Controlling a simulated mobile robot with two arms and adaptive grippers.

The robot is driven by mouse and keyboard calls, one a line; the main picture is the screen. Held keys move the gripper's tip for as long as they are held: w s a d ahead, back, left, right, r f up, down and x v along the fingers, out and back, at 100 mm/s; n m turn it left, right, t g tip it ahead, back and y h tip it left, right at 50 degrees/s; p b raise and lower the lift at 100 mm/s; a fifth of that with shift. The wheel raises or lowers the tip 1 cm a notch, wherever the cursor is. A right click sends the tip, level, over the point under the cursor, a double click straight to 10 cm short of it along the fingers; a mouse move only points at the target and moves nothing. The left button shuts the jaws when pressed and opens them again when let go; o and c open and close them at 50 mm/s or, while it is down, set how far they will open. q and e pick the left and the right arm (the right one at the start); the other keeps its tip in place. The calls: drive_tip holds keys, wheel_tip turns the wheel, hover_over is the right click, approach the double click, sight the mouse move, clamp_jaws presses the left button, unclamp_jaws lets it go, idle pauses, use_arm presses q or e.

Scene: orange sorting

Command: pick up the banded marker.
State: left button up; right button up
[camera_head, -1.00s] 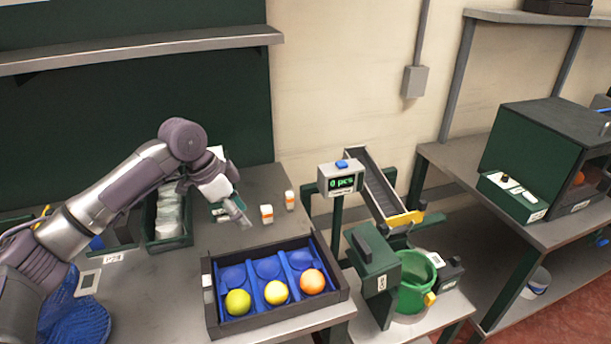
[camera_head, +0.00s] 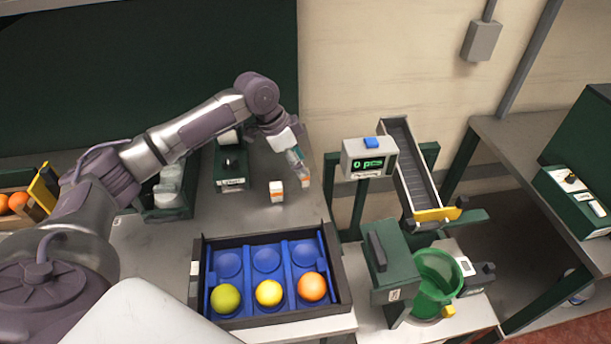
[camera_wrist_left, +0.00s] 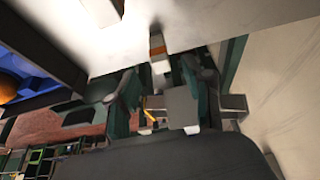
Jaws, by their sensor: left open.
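Two small white blocks with orange bands stand on the grey table behind the tray; I cannot tell for sure which is the banded marker. The left banded block (camera_head: 277,191) stands clear of the gripper. The right banded block (camera_head: 305,180) is partly covered by my left gripper (camera_head: 298,163), which is tilted down over it. In the left wrist view, a white piece with an orange band (camera_wrist_left: 157,46) shows beyond and between the open fingers of my left gripper (camera_wrist_left: 160,88). Contact cannot be told. My right gripper is out of view.
A dark tray (camera_head: 341,285) with blue cups holds a green, a yellow and an orange ball in front. A counter display (camera_head: 368,160), a chute (camera_head: 411,170) and a green bucket (camera_head: 437,285) stand right. A dark green device (camera_head: 231,168) stands left of the gripper.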

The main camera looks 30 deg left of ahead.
sight(308, 178)
use_arm(q)
drive_tip(key=shift+x, duration=0.9)
drive_tip(key=shift+w+f, duration=0.2)
drive_tip(key=p+x, duration=0.1)
drive_tip(key=x, duration=0.3)
drive_tip(key=shift+s+f+p, duration=0.15)
drive_tip(key=shift+f+p, duration=0.1)
drive_tip(key=shift+p, duration=0.15)
drive_tip(key=shift+d+f, duration=0.1)
drive_tip(key=shift+f, duration=0.1)
clamp_jaws()
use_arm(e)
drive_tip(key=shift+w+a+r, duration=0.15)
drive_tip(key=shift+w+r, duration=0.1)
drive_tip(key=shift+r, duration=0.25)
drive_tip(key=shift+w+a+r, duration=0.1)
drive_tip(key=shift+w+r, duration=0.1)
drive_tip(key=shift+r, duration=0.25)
